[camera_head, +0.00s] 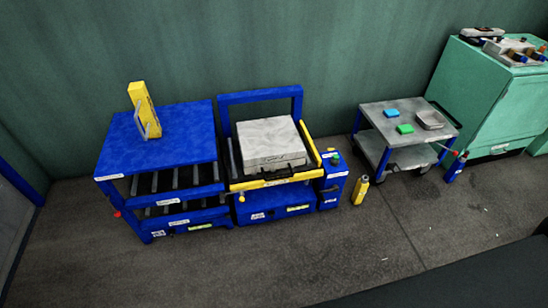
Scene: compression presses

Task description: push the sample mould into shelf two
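The sample mould seems to be the grey block (268,140) with a dark handle on its front. It sits on the yellow-edged bed (308,143) of a blue machine. Left of it stands a blue rack (157,135) with roller shelves (168,181) below its top. The rack and the bed stand side by side. Labels on the rack are too small to read, so I cannot tell which shelf is two. Neither of my grippers shows in the head view.
A yellow block (144,108) stands on the rack. A small control box (333,180) and a yellow bottle (360,190) are right of the bed. A grey trolley (375,122) and a green cabinet (487,95) stand further right. The floor in front (250,255) is clear.

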